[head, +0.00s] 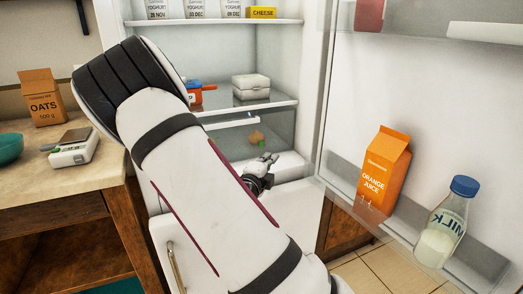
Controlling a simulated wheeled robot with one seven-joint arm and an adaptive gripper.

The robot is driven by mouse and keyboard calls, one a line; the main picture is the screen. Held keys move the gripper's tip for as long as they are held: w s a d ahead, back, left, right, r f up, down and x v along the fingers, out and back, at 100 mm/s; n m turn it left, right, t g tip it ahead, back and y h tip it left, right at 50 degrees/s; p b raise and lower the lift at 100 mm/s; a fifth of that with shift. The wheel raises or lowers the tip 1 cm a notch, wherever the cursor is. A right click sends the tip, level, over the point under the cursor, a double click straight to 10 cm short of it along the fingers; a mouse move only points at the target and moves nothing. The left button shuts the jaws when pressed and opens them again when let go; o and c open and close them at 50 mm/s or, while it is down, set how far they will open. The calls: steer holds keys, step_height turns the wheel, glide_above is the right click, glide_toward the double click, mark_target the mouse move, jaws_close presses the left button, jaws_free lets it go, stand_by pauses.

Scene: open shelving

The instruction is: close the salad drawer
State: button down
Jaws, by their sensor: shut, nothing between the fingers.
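The salad drawer (232,123) is in the lower part of the open fridge, below the lowest shelf. My gripper (269,159) is shut and empty, low in front of the drawer area near the fridge floor. I cannot tell whether it touches the drawer.
The open fridge door on the right holds an orange juice carton (385,170) and a milk bottle (446,222). A white box (250,87) sits on the shelf (262,104). Yoghurts and cheese (262,12) stand above. A counter with scales (74,150) and oats (42,100) is left.

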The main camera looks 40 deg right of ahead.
steer(key=b+x, duration=0.1)
steer(key=x, duration=0.9)
steer(key=shift+w+r+b, duration=0.1)
steer(key=shift+b, duration=0.25)
steer(key=shift+w+d, duration=0.2)
steer(key=shift+w, duration=1.05)
steer(key=shift+w+d+b, duration=0.3)
steer(key=shift+w+b, duration=0.05)
steer(key=shift+w, duration=0.35)
